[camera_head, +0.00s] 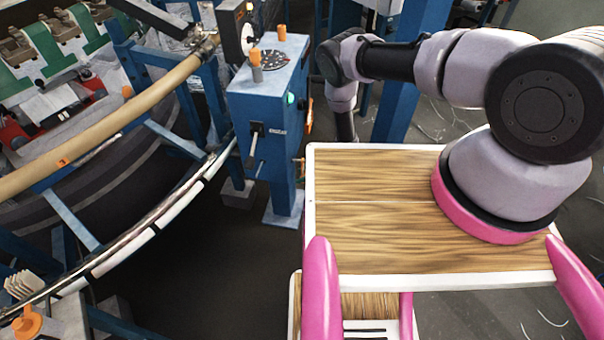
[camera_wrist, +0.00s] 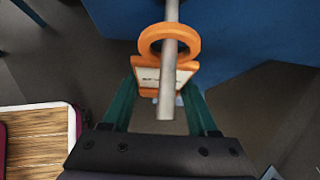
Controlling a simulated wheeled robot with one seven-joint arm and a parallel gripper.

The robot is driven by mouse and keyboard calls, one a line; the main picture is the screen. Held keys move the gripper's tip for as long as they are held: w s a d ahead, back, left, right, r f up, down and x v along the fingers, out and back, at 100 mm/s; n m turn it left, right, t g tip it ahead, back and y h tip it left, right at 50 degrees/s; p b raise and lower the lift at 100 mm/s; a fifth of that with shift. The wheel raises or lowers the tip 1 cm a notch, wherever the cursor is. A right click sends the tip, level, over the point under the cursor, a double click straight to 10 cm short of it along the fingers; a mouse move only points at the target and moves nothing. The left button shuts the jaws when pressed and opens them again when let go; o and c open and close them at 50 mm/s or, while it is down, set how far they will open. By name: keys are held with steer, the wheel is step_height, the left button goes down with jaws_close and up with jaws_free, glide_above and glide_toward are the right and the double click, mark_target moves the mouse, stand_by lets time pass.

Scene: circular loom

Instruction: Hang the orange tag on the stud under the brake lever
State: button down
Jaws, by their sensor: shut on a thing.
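The orange tag (camera_wrist: 145,42), a ring above a plate with a white label, shows in the wrist view. My gripper (camera_wrist: 163,88) is shut on its plate, one green finger on each side. A grey rod (camera_wrist: 168,95) crosses the ring and hangs down past the label. It lies over the ring's lower edge; I cannot tell whether it passes through the ring, or whether it is the stud or the lever. In the head view a black-handled lever (camera_head: 255,131) is on the front of the blue box (camera_head: 262,108). My gripper is hidden there.
An orange piece (camera_head: 309,116) shows at the box's right side; I cannot tell what it is. The curved loom frame (camera_head: 150,232) is left of the box. Blue structure (camera_wrist: 245,40) fills the upper wrist view. Dark open floor (camera_head: 215,275) lies below the box.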

steer(key=shift+d+r, duration=0.2)
steer(key=shift+d, duration=0.2)
steer(key=shift+s+d+r, duration=0.1)
steer(key=shift+s+d, duration=0.05)
steer(key=shift+d, duration=0.65)
steer(key=shift+s+d+r, duration=0.1)
steer(key=shift+s+d, duration=0.1)
steer(key=shift+d, duration=0.65)
steer(key=shift+s+d+r, duration=0.1)
steer(key=shift+s+d, duration=0.05)
steer(key=shift+d, duration=0.65)
